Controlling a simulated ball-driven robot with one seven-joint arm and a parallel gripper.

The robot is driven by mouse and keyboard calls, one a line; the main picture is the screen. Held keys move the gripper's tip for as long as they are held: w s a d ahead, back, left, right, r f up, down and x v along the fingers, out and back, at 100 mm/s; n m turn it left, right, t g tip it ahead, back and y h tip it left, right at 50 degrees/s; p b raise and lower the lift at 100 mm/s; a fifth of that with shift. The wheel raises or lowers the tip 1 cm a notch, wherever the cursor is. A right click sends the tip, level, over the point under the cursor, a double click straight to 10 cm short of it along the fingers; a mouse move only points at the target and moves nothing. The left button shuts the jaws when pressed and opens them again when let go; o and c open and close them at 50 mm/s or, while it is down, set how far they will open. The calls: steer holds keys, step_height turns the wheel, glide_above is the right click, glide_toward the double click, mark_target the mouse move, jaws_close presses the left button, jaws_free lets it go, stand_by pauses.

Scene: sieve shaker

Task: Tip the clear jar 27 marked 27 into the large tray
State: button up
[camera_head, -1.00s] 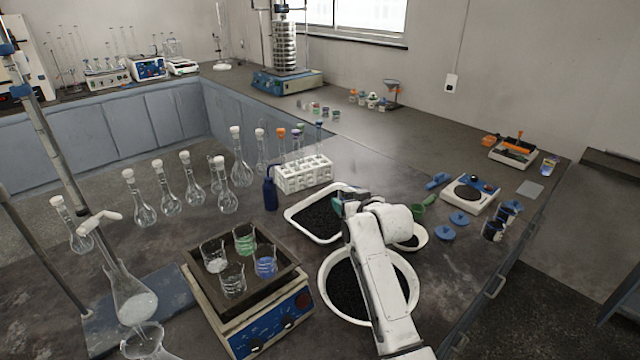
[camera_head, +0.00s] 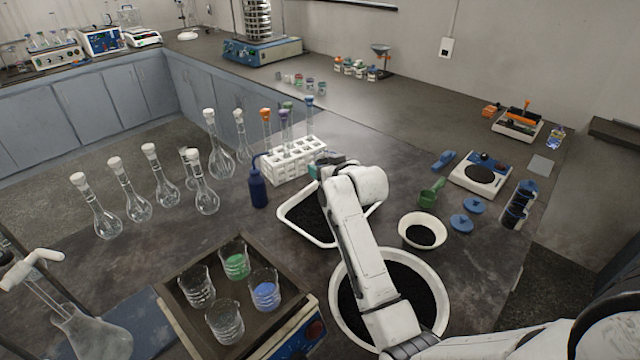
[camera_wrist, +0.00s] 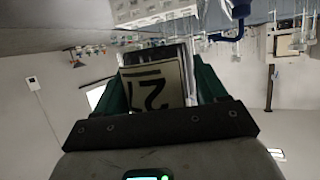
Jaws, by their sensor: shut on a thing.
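My gripper (camera_wrist: 160,95) is shut on the clear jar 27 (camera_wrist: 158,86). In the wrist view its pale label with a dark 27 sits between the green fingers, and the room appears upside down. In the head view my gripper (camera_head: 325,167) is above the far side of a white rectangular tray (camera_head: 299,233), close to the white tube rack. My arm covers part of the tray, which holds black grains. The jar is mostly hidden in the head view, and its contents cannot be made out.
The white tube rack (camera_head: 290,160) and a blue wash bottle (camera_head: 258,187) stand close beside the tray. A large round white bowl (camera_head: 337,300) of black grains lies under my arm. A small white dish (camera_head: 403,232) and green scoop (camera_head: 432,192) are to its right.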

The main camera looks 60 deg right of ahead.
steer(key=shift+w+d+f+b, duration=0.15)
steer(key=shift+f+b, duration=0.2)
steer(key=shift+f, duration=0.25)
step_height(320, 180, down, 8)
steer(key=m+t+y+b, duration=0.2)
steer(key=m+t+y, duration=0.2)
steer(key=m+y, duration=0.8)
steer(key=shift+w+m, duration=0.35)
steer(key=shift+m, duration=0.15)
steer(key=shift+d, duration=0.15)
stand_by(2.3)
